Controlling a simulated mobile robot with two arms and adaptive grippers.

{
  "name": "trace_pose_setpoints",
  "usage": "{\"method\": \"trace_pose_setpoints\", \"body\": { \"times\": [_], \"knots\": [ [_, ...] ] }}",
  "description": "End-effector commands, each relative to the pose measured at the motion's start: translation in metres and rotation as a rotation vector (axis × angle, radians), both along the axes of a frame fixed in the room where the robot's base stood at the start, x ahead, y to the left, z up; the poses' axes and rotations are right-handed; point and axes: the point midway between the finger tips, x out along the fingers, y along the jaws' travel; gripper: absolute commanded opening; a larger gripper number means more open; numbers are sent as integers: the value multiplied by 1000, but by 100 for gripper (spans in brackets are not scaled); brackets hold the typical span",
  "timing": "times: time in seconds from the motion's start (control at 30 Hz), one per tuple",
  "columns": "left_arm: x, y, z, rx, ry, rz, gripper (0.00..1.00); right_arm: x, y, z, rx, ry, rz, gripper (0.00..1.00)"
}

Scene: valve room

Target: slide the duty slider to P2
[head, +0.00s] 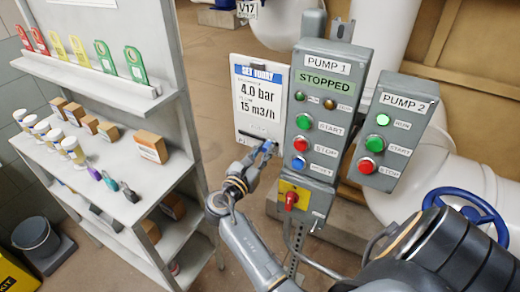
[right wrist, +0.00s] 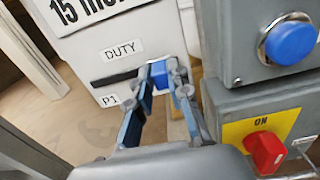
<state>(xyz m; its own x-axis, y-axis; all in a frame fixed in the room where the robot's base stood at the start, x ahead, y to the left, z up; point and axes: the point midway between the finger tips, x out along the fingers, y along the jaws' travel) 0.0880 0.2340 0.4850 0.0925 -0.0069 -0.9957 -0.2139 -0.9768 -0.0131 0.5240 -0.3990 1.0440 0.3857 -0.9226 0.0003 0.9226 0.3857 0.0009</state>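The duty slider is a blue knob (right wrist: 159,71) at the right part of a dark slot under the DUTY label (right wrist: 123,50), on the lower part of a white panel (head: 243,112). A P1 label (right wrist: 110,99) sits below the slot's left part. No P2 label shows; my gripper covers that area. My right gripper (head: 267,148) is at the panel's lower right edge in the head view. In the right wrist view its fingertips (right wrist: 168,76) stand close on both sides of the knob and appear shut on it. My left gripper is not in view.
Right of the panel is the grey PUMP 1 box (head: 322,110), with a red switch (head: 291,200) on yellow below. The PUMP 2 box (head: 391,130) and a blue handwheel (head: 470,208) are farther right. A shelf unit (head: 95,90) with small items stands left.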

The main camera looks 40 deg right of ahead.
Motion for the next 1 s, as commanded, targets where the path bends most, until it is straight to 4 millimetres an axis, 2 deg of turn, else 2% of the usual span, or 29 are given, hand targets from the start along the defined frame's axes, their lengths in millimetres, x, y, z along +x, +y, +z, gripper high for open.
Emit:
{"method": "trace_pose_setpoints", "body": {
  "times": [0.03, 0.1, 0.13, 0.47, 0.57, 0.8, 1.0],
  "knots": [
    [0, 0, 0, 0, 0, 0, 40, -2, -2, -2, -1, 4, -9, 26],
    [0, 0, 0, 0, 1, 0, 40, -2, -2, -2, -2, 4, -8, 40],
    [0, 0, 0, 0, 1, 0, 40, -2, -2, -2, -2, 4, -8, 42],
    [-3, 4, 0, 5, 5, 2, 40, -1, -1, 3, 0, 1, -5, 42],
    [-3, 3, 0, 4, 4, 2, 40, -1, -1, 14, -1, -1, -5, 42],
    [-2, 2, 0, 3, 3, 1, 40, -2, -2, 61, 0, -3, -7, 42],
    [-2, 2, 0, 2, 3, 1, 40, -2, -2, 89, 0, -1, -8, 42]
  ]
}}
